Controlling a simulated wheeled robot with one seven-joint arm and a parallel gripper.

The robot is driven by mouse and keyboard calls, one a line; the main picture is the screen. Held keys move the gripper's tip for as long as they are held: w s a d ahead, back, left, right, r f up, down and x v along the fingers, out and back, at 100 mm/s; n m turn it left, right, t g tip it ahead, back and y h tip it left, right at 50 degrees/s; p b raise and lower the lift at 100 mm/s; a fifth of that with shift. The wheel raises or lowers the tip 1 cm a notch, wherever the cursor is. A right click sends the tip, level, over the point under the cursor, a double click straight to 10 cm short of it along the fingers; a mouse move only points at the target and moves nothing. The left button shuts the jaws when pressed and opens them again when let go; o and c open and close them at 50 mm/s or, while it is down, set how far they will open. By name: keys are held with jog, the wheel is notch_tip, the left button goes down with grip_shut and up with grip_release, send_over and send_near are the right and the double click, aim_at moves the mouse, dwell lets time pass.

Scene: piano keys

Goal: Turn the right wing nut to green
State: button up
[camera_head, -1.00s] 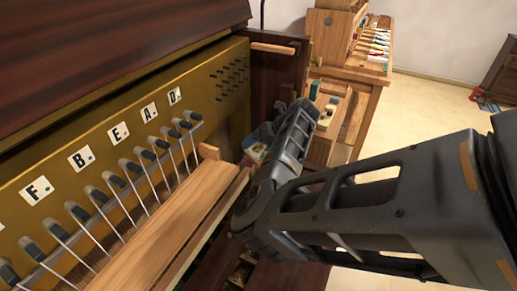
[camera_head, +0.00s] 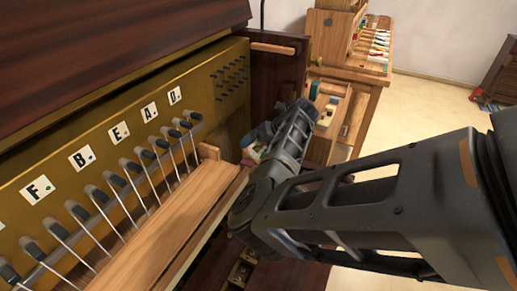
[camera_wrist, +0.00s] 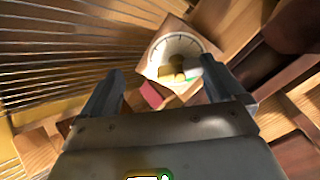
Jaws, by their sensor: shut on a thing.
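In the wrist view, a small yellow-brown wing nut (camera_wrist: 171,75) sits on a pale square block with a round, marked dial (camera_wrist: 185,44). A green-and-white patch (camera_wrist: 193,72) lies at the dial's right side, and a red-pink piece (camera_wrist: 154,95) is just below left. My gripper (camera_wrist: 163,70) has one dark finger on each side of the wing nut and is shut on it, though the contact itself is not clear. In the head view my dark arm hides the gripper and the wing nut.
Taut strings (camera_wrist: 65,55) run close to the left of my gripper in the wrist view. In the head view, a brass panel (camera_head: 110,130) with letter tags and a wooden rail (camera_head: 165,225) stand left of my arm. A wooden desk (camera_head: 350,72) stands behind.

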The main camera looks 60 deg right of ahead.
jog(key=shift+s+d+f+m, duration=0.2)
jog(key=shift+s+d+f, duration=0.1)
jog(key=shift+s+d, duration=0.15)
jog(key=shift+s+d+f+m, duration=0.2)
jog(key=shift+s+d+f, duration=0.1)
jog(key=shift+s, duration=0.25)
jog(key=shift+s+d+r, duration=0.3)
jog(key=shift+s+r, duration=0.1)
jog(key=shift+r, duration=0.1)
jog(key=shift+v, duration=1.55)
jog(key=shift+c, duration=0.2)
send_near(264, 148)
jog(key=shift+s+a+r, duration=0.1)
jog(key=shift+s+r, duration=0.05)
jog(key=shift+r, duration=0.45)
jog(key=shift+s+a+r, duration=0.1)
jog(key=shift+s+r, duration=0.1)
jog(key=shift+r, duration=0.4)
jog(key=shift+c, duration=0.5)
